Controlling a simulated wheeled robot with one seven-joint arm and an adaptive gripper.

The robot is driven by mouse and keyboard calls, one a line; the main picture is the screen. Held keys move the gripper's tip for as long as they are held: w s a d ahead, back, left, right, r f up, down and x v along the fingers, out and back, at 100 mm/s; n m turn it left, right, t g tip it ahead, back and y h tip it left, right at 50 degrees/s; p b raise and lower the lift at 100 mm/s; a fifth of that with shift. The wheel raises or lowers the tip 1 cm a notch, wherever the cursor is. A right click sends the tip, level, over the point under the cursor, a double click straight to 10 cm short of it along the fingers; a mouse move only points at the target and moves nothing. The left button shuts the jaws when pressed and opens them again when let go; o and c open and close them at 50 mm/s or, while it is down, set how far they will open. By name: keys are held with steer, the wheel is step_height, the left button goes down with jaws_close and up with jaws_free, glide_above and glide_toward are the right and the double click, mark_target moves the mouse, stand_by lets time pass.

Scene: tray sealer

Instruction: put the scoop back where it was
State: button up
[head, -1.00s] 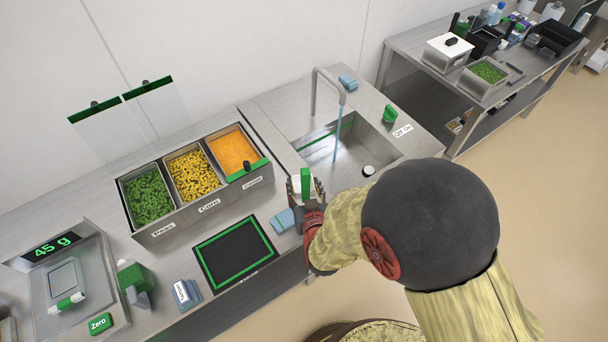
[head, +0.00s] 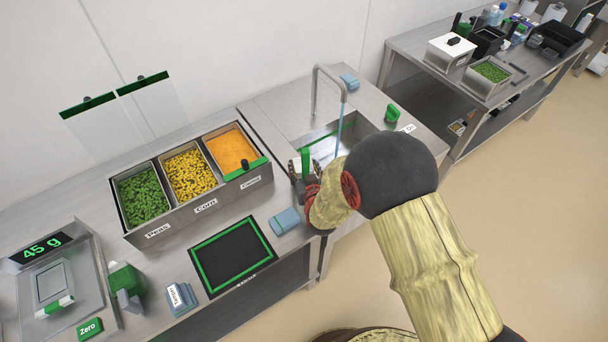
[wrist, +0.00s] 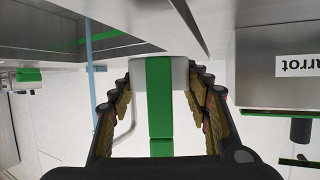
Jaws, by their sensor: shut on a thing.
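My gripper (head: 304,176) is shut on the scoop, whose green handle (head: 305,162) stands up between the fingers in the head view. In the wrist view the green handle (wrist: 160,105) runs between the two dark fingers, with a pale grey part (wrist: 180,72) at its far end. The rest of the scoop is hidden by my fingers. The gripper is between the carrot bin (head: 234,150) and the sink (head: 318,140). A black mat with a green border (head: 205,262) lies empty on the counter, to the lower left of my gripper; its label is too small to read.
Peas, corn and carrot bins stand in a row to the left. A blue cloth or sponge (head: 285,220) lies close by my gripper. Blue water runs from the tap (head: 315,95) into the sink. The scale display (head: 42,247) reads 45 g.

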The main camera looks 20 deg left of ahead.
steer(key=shift+w+f, duration=0.2)
steer(key=shift+f, duration=0.05)
steer(key=shift+w+f+b, duration=0.1)
steer(key=shift+f+b, duration=0.7)
steer(key=shift+f, duration=0.75)
steer(key=shift+f, duration=0.1)
steer(key=o, duration=1.2)
steer(key=shift+f, duration=0.1)
steer(key=shift+o, duration=0.2)
steer(key=shift+s+r, duration=0.2)
steer(key=shift+r, duration=0.1)
steer(key=p+v, duration=0.3)
steer(key=v, duration=0.8)
steer(key=shift+s+d, duration=0.25)
